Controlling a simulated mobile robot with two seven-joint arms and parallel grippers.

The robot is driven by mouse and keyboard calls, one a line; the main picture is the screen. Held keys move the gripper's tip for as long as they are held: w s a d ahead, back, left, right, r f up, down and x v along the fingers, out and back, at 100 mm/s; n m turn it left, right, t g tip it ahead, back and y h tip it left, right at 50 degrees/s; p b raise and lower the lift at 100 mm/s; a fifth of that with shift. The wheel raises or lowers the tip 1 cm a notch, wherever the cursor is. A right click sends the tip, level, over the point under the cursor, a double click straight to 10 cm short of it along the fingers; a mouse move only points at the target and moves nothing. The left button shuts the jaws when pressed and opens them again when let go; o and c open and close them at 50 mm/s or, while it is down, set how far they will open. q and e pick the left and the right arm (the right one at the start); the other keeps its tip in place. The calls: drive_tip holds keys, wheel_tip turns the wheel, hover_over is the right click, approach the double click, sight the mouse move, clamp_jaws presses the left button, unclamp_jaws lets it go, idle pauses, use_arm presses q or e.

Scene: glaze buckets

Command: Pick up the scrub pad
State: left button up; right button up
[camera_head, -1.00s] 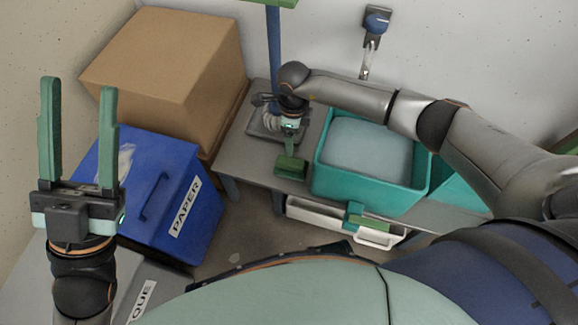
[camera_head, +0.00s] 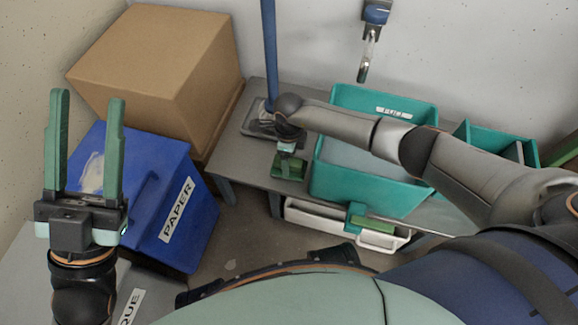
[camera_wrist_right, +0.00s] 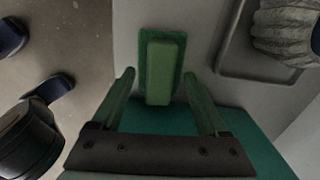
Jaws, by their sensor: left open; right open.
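The scrub pad (camera_wrist_right: 161,52) is a dark green rectangle with a lighter green raised block on top, lying flat on the grey bench. In the right wrist view my right gripper (camera_wrist_right: 160,76) is open, with one finger on each side of the pad's near end and visible gaps to both. In the head view the right gripper (camera_head: 288,155) points down at the bench's front left part, where the pad is largely hidden or merges with the green fingers. My left gripper (camera_head: 88,105) is open, empty and raised at the left, away from the pad.
A teal bucket (camera_head: 350,195) stands just right of the right gripper, with another teal bucket (camera_head: 500,142) beyond. A grey tray (camera_head: 252,122) lies behind the gripper. A blue PAPER bin (camera_head: 180,225) and a cardboard box (camera_head: 150,60) stand left. A white drawer (camera_head: 310,218) is below.

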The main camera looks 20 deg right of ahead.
clamp_jaws()
idle(0.5)
use_arm(q)
drive_tip(key=shift+r, duration=0.1)
use_arm(e)
drive_tip(key=shift+r, duration=0.2)
drive_tip(key=shift+r+p, duration=0.3)
drive_tip(key=r, duration=0.1)
drive_tip(key=r+p, duration=0.2)
drive_tip(key=shift+s+a+r, duration=0.15)
drive_tip(key=shift+s+r, duration=0.1)
use_arm(q)
wheel_tip(320, 180, up, 10)
drive_tip(key=a+p, duration=0.1)
drive_tip(key=p, duration=0.5)
drive_tip(key=shift+s+f+m+t+p, duration=0.15)
drive_tip(key=shift+f+m+t+p, duration=0.05)
drive_tip(key=shift+m+t+p, duration=0.15)
use_arm(e)
drive_tip(key=s+a+r, duration=0.6)
drive_tip(key=s+r, duration=0.2)
drive_tip(key=s, duration=0.4)
drive_tip(key=shift+r, duration=0.3)
